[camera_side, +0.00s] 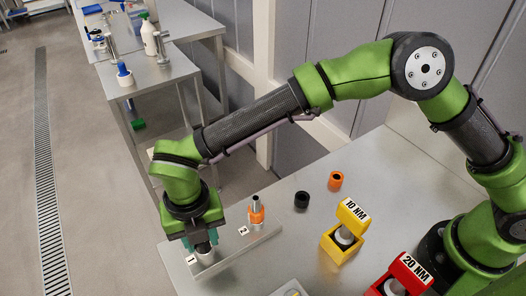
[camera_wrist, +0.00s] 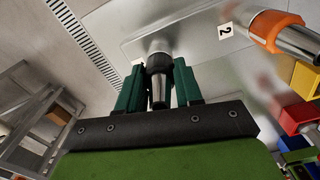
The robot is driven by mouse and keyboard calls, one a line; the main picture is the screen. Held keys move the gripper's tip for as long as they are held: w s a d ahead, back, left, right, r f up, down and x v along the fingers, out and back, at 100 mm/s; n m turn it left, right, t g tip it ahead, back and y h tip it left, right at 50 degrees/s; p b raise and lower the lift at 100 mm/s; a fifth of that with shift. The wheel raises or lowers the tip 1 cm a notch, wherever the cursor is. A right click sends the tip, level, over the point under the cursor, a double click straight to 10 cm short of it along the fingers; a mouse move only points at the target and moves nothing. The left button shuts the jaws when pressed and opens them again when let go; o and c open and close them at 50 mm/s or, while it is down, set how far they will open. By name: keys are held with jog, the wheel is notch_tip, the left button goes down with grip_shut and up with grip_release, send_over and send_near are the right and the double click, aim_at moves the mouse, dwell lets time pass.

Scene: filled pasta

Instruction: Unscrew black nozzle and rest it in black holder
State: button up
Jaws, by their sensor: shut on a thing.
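My gripper (camera_side: 204,240) points down at the near-left end of the metal plate, by the label 1. Its dark green fingers show in the wrist view (camera_wrist: 158,88), shut on the black nozzle (camera_wrist: 157,64) from both sides. The nozzle has a black collar and a metal tip pointing toward my wrist. In the side view the fingers mostly hide it, and a pale round base shows beneath; I cannot tell if the nozzle is still threaded on it. The black holder (camera_side: 302,200), a small dark ring, stands on the table to the right, apart from my gripper.
An orange nozzle (camera_side: 257,213) stands upright by label 2. An orange ring holder (camera_side: 336,180) sits behind the black one. A yellow 10 NM stand (camera_side: 341,243) and a red 20 NM stand (camera_side: 408,270) are at right. Bare table lies between plate and holders.

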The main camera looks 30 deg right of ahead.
jog(key=n, duration=0.5)
jog(key=shift+n, duration=1)
jog(key=n, duration=0.3)
jog(key=o, duration=1.2)
jog(key=shift+c, duration=0.2)
